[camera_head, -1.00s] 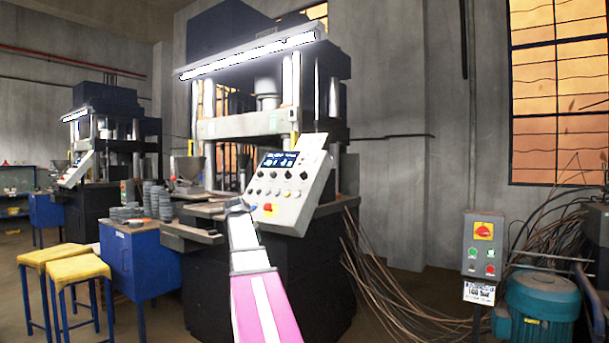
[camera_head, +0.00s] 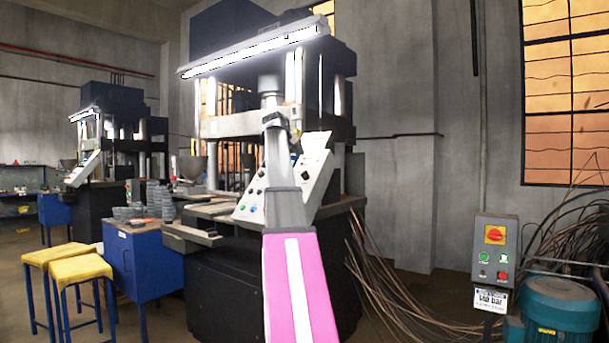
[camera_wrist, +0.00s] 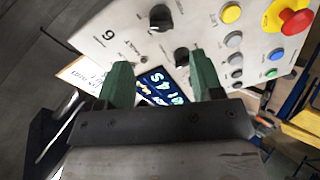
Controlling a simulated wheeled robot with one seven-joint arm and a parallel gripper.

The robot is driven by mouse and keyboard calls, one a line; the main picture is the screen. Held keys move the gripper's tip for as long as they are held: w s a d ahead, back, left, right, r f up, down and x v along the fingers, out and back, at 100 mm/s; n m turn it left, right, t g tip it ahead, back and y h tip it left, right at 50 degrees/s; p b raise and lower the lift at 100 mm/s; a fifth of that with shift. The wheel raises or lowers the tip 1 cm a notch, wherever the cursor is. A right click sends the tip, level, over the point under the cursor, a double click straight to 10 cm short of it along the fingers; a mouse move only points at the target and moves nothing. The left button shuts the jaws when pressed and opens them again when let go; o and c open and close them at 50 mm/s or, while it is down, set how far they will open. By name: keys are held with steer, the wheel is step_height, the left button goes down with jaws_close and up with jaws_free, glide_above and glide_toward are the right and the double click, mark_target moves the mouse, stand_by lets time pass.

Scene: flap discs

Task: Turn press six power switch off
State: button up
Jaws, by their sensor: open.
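The sloped control panel (camera_head: 318,170) of the near press is partly hidden behind my arm in the head view. In the wrist view the panel (camera_wrist: 85,35) fills the upper part and carries the number 6. It has two black rotary knobs, an upper one (camera_wrist: 160,18) and a lower one (camera_wrist: 182,56). I cannot tell which control is the power switch. A dark lit display (camera_wrist: 165,88) shows between my fingers. My gripper (camera_wrist: 160,62) is open and empty, its green fingers over the panel, with the lower knob near the right fingertip. I cannot tell whether they touch.
A red emergency button (camera_wrist: 296,20) on a yellow base and a column of coloured buttons (camera_wrist: 233,39) sit right of the knobs. A switch box (camera_head: 495,250) with a red rotary handle stands at right, above a teal motor (camera_head: 555,310). Yellow stools (camera_head: 80,270) stand at left.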

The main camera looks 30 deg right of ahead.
mark_target(304, 172)
steer(key=x, duration=0.9)
steer(key=shift+w+d+f, duration=0.15)
steer(key=shift+f, duration=0.15)
steer(key=shift+c, duration=0.2)
steer(key=c, duration=0.8)
